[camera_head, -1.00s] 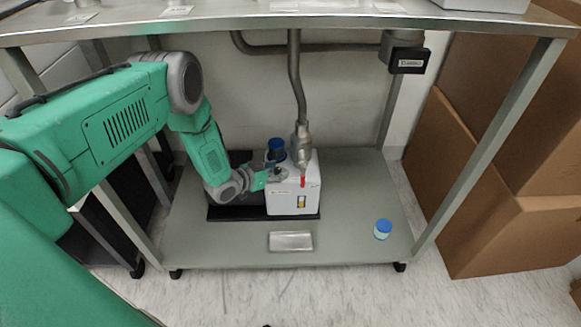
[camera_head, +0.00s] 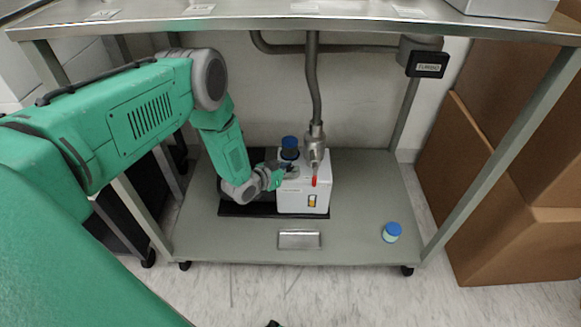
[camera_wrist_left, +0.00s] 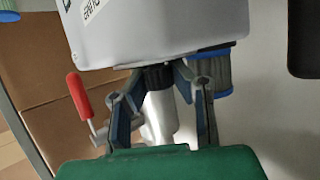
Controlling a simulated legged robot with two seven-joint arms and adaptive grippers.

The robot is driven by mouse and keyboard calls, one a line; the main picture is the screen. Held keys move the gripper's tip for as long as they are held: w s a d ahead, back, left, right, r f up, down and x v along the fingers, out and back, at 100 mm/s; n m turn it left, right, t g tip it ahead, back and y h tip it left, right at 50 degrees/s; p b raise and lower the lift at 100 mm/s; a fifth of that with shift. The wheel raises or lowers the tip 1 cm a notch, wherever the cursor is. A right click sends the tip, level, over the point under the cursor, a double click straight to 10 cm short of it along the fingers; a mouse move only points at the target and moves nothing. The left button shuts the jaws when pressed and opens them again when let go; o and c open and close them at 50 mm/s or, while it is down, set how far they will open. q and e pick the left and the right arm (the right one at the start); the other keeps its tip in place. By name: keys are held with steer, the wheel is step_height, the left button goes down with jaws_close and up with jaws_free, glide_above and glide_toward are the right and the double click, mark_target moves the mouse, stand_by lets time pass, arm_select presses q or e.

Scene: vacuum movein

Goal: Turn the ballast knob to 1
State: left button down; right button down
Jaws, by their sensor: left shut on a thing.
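The white vacuum pump (camera_head: 296,198) stands on a black tray on the lower shelf; it also shows upside down in the left wrist view (camera_wrist_left: 150,28). A small black knob (camera_wrist_left: 158,76) sticks out of the pump in the left wrist view. My left gripper (camera_head: 281,174) is at the top left of the pump. In the left wrist view its fingers (camera_wrist_left: 158,84) are closed around the black knob, one on each side. The knob's marks and setting cannot be read. In the head view the gripper hides the knob. My right gripper is not in view.
A metal pipe (camera_head: 312,80) meets the pump beside a red-handled lever (camera_head: 315,181). A blue-topped cylinder (camera_head: 290,147) stands behind the gripper. A blue-capped jar (camera_head: 391,232) and a metal plate (camera_head: 299,239) lie on the shelf. The bench top (camera_head: 300,24) overhangs; cardboard boxes (camera_head: 520,235) stand right.

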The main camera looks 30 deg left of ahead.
arm_select(q)
steer(key=n+y+p, duration=0.1)
steer(key=n+y, duration=0.1)
steer(key=y, duration=0.1)
steer(key=shift+n, duration=0.3)
steer(key=n+y, duration=0.2)
steer(key=y, duration=0.1)
steer(key=shift+n, duration=0.4)
steer(key=n+g+y, duration=0.1)
steer(key=n+y, duration=0.1)
steer(key=shift+f+y, duration=0.1)
steer(key=shift+y, duration=0.3)
steer(key=shift+n+g+y+b, duration=0.55)
steer(key=shift+n+g+y, duration=0.45)
steer(key=shift+n+y, duration=0.3)
steer(key=shift+n, duration=0.3)
steer(key=c, duration=1.3)
jaws_free()
